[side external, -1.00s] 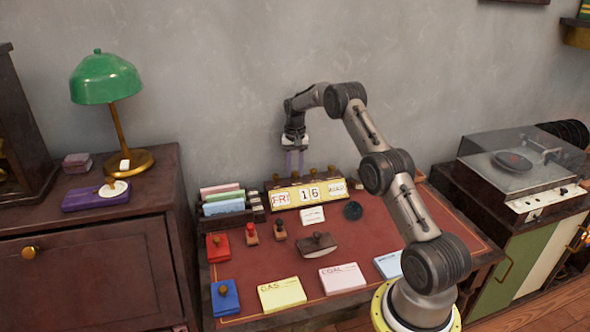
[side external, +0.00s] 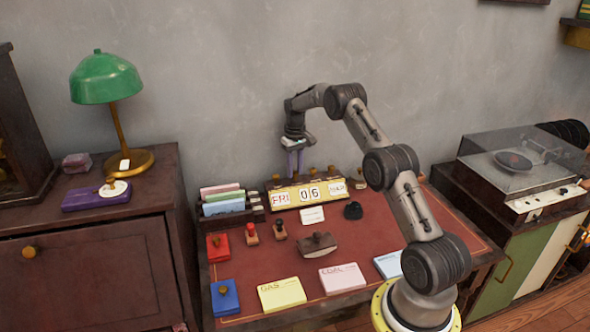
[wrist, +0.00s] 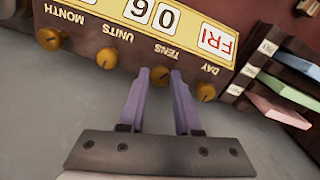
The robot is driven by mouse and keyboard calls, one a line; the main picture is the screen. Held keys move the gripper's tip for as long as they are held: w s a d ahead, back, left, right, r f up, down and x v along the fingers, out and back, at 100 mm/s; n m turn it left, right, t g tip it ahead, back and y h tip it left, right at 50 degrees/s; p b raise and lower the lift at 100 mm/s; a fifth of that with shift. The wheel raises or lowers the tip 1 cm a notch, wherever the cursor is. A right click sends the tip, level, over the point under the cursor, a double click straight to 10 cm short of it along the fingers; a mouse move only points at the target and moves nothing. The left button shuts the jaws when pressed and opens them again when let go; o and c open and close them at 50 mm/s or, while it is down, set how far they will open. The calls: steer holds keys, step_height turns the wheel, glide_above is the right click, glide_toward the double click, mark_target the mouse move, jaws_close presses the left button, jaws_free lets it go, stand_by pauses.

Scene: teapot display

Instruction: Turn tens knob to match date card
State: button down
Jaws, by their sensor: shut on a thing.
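The yellow calendar display (side external: 270,199) stands at the back of the desk and reads FRI 06 in the side view; the month plate (side external: 337,187) is too small to read. In the wrist view its labels appear upside down. My gripper (wrist: 164,72) reaches down behind the display, with its purple fingers shut on the brass tens knob (wrist: 161,78). The day knob (wrist: 205,92), units knob (wrist: 107,58) and month knob (wrist: 50,39) stand free on either side. A white card (side external: 312,215) lies in front of the display; its writing is not legible.
A card rack (side external: 225,219) stands close left of the display. Several stamps, a rocker blotter (side external: 317,243), a blue pad (side external: 225,297) and stacked cards (side external: 282,293) lie on the red desk top. The grey wall is close behind.

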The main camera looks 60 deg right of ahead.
mark_target(295, 172)
steer(key=n, duration=0.5)
steer(key=shift+r+n, duration=0.1)
steer(key=shift+n, duration=0.2)
stand_by(0.4)
steer(key=c, duration=0.6)
jaws_free()
step_height(295, 172, up, 14)
